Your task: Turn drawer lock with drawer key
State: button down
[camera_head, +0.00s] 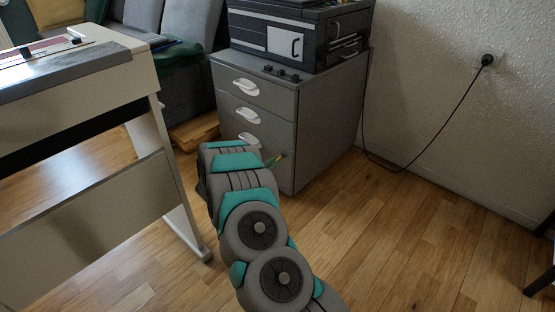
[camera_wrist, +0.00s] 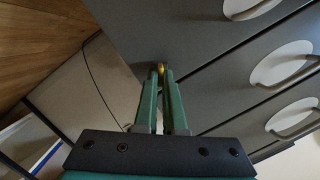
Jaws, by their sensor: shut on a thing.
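My gripper (camera_wrist: 161,80) is shut on the small brass-coloured drawer key (camera_wrist: 160,68), which shows between its green fingertips in the wrist view. Its fingertips are at the grey front of the drawer cabinet (camera_wrist: 140,35), beside the drawers with white handles. I cannot tell whether the key touches the cabinet or sits in the drawer lock. The lock cannot be made out and may be hidden behind the key and fingers. In the head view my arm covers part of the cabinet (camera_head: 330,125), and a small yellow-red tip shows beside its lower front.
A black printer (camera_head: 290,38) and small dark objects (camera_head: 282,73) are on the cabinet top. The digital piano (camera_head: 90,60) on its white stand is at left. A black cable (camera_head: 425,145) hangs from the wall socket to the floor.

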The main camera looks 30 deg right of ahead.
jog(key=shift+r+n+g+p, duration=0.15)
jog(key=shift+n+g+p, duration=0.45)
jog(key=shift+n+p, duration=1.85)
jog(key=shift+m+p, duration=0.35)
jog(key=shift+p, duration=0.75)
jog(key=shift+w+n+g+p, duration=0.15)
jog(key=shift+n+g+p, duration=0.35)
jog(key=shift+n, duration=0.6)
jog(key=c, duration=0.9)
grip_release()
jog(key=shift+d+h, duration=0.1)
jog(key=shift+h, duration=0.2)
